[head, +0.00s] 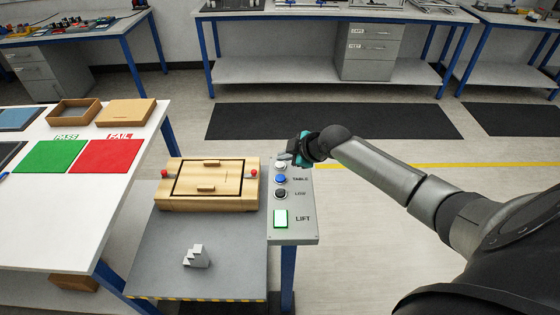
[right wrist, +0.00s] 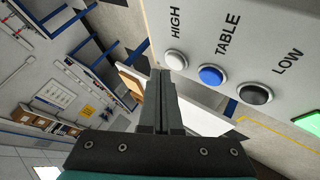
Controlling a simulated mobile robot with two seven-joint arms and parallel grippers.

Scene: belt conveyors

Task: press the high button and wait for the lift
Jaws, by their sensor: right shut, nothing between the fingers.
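The grey control panel (head: 307,228) carries a column of buttons and a lit green LIFT lamp (head: 281,219). The high button is white; it shows beside the label HIGH in the right wrist view (right wrist: 175,59). In the head view it sits at the panel's far end, beside my right gripper (head: 289,157). My right gripper is shut and empty, with its fingertips (right wrist: 160,73) very near the white button; I cannot tell whether they touch. The grey lift platform (head: 225,280) stands left of the panel, below the white table's height. My left gripper is not in view.
The blue TABLE button (head: 280,179) and black LOW button (head: 280,194) lie nearer on the panel. A wooden box (head: 207,203) and a grey stepped block (head: 197,257) rest on the platform. A white table (head: 60,220) with green and red mats is at left.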

